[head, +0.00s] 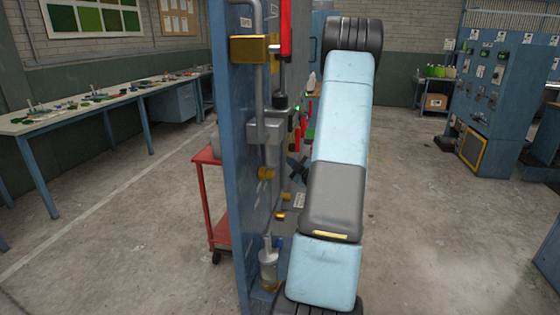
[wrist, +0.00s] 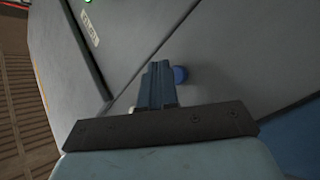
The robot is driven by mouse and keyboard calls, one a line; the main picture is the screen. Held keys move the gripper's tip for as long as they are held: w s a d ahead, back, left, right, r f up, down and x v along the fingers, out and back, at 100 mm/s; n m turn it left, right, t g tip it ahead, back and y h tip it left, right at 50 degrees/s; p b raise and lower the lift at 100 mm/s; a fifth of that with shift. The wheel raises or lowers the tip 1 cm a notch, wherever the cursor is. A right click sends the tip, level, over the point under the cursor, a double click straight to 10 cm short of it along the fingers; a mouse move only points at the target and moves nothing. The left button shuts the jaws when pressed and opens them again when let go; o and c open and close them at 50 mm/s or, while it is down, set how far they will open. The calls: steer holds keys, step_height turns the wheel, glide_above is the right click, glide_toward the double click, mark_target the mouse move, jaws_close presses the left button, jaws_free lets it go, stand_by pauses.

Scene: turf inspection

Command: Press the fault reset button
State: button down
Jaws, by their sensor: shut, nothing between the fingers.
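In the wrist view my gripper (wrist: 157,68) is shut and empty, its blue fingers together and pointing at a grey panel face (wrist: 220,40). A round blue button (wrist: 180,74) sits on that face just right of the fingertips, partly hidden by them. I cannot tell whether the fingers touch it. No wording that names this button is readable. In the head view my arm covers the area, and neither the gripper nor the button can be made out clearly.
A tall blue panel (head: 237,150) stands edge-on left of my arm, with pipes, a yellow block (head: 249,49) and a red handle (head: 285,30). A small label (wrist: 91,28) is on the panel. A red cart (head: 206,200) stands behind.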

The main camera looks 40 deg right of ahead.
steer(key=shift+s+d, duration=1.65)
steer(key=shift+s, duration=0.25)
